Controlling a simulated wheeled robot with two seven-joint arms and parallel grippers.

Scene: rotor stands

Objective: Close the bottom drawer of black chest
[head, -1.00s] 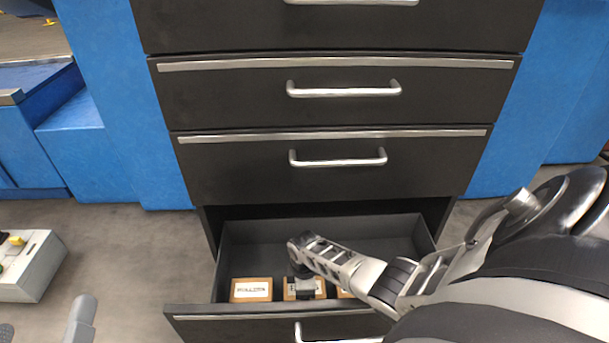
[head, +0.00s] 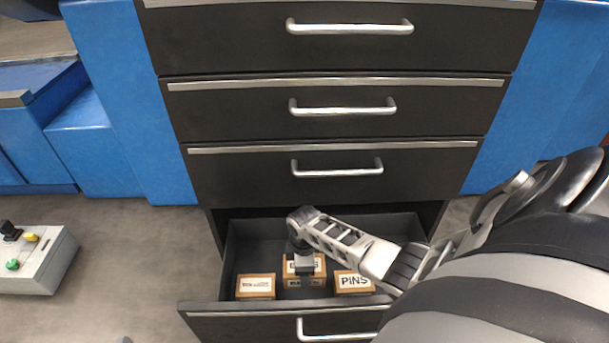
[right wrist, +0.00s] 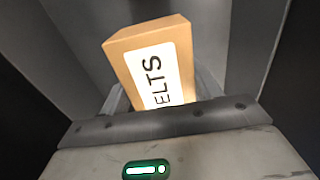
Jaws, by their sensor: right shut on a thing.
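The black chest (head: 330,118) stands straight ahead. Its bottom drawer (head: 245,318) is pulled out, and the drawers above it are shut. The open drawer has a silver bar handle (head: 340,335) on its front, near the bottom edge of the head view. My right gripper (head: 304,270) reaches down into the drawer and is shut on the middle cardboard box (head: 318,270). In the right wrist view this box (right wrist: 150,65) shows a white label ending in "ELTS". The fingers are mostly hidden there. My left gripper is not in view.
In the drawer, a box with a white label (head: 255,286) lies left of the held one and a box marked "PINS" (head: 353,282) lies right. Blue cabinets (head: 100,150) flank the chest. A grey control box (head: 40,262) with buttons stands at left.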

